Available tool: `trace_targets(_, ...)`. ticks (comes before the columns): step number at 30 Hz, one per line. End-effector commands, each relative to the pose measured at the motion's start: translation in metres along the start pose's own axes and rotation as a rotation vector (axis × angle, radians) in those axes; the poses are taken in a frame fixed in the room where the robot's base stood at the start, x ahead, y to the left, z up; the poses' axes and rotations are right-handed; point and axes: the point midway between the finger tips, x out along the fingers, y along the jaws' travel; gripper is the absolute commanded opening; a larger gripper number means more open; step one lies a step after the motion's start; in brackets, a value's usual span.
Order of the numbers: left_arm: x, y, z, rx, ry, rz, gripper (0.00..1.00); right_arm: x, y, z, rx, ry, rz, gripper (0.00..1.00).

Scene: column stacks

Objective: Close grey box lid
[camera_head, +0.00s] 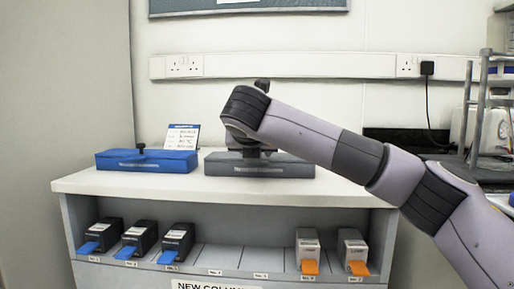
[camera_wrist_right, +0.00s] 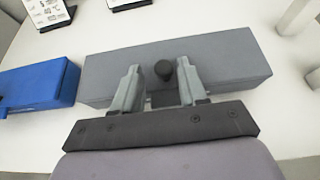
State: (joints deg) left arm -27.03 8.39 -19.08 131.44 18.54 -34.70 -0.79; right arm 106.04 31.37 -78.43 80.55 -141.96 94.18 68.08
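The grey box (camera_head: 290,168) sits on the white cabinet top, right of the middle of its back half. It also shows in the right wrist view (camera_wrist_right: 225,60), where its lid looks flat on the box. A dark round knob (camera_wrist_right: 163,69) stands on the lid. My right gripper (camera_wrist_right: 160,78) points down over the box with its fingers apart. The knob shows between the fingers, with small gaps on both sides. In the head view my right arm hides the knob and part of the box. My left gripper is not in view.
A blue box (camera_head: 147,161) with a dark knob stands to the left of the grey box. A small card stand (camera_head: 182,136) is behind it. Black and white cartridges with blue and orange tabs sit on the shelf below. Grey rack posts (camera_head: 480,110) stand at the right.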

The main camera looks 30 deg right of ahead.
Motion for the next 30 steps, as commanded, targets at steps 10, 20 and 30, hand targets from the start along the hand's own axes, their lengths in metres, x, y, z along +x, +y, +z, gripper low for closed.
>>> trace_targets(10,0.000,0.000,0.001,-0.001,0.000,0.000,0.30,0.005,-0.005,-0.007,-0.002,0.020,-0.021,0.47)
trace_targets(20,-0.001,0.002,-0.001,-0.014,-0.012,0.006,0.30,-0.046,-0.001,-0.002,-0.003,0.007,-0.008,0.47)
trace_targets(30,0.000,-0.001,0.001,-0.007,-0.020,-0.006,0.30,-0.073,-0.001,0.000,-0.001,0.001,-0.006,0.47)
